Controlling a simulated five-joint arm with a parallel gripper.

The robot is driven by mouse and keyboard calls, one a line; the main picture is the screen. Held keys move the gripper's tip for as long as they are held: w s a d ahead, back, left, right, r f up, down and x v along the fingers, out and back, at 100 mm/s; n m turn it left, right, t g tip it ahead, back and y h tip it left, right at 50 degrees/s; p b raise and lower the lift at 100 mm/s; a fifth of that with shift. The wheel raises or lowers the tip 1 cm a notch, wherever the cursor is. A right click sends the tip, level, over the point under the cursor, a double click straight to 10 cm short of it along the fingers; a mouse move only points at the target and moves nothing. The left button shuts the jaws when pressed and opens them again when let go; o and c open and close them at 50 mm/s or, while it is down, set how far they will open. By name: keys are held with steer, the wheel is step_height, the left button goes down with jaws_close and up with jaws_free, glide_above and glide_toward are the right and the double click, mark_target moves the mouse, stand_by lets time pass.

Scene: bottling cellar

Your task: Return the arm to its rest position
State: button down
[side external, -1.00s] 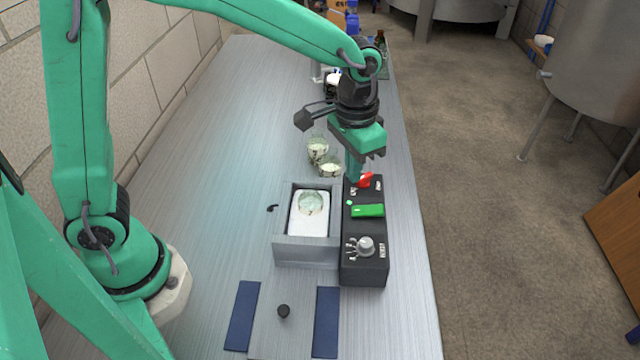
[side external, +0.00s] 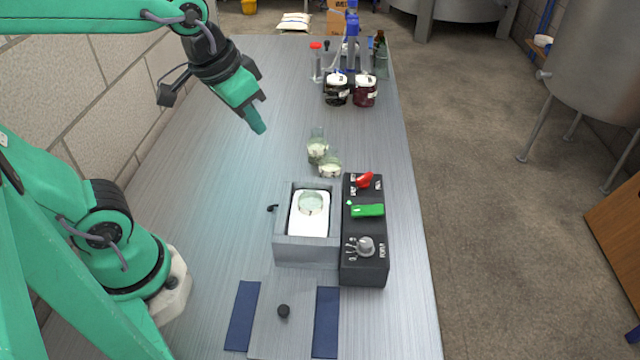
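My gripper (side external: 258,128) hangs in the air above the left part of the bench, pointing down and to the right, apart from everything. Its fingers appear as one narrow green tip, and I cannot make out a gap between them. Nothing shows in it. The black control box (side external: 364,272) stands at the front right, with a red switch (side external: 364,180), a green rocker (side external: 367,210) and a grey knob (side external: 366,246). Beside it is an open grey box (side external: 305,252) holding a white tray with a glass jar (side external: 311,203).
Two small glasses (side external: 317,151) with pale contents stand behind the grey box. Two dark jars (side external: 336,90) and bottles (side external: 380,50) stand at the far end. A lid plate with a black knob (side external: 284,311) lies between blue strips at the front. The bench's left middle is clear.

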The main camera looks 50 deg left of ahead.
steer(key=shift+n+t, duration=0.4)
steer(key=shift+t, duration=0.3)
steer(key=shift+s+a, duration=0.4)
steer(key=shift+s, duration=0.35)
steer(key=shift+s+a, duration=0.4)
steer(key=shift+s, duration=0.35)
steer(key=shift+s+a, duration=0.4)
steer(key=shift+s, duration=0.35)
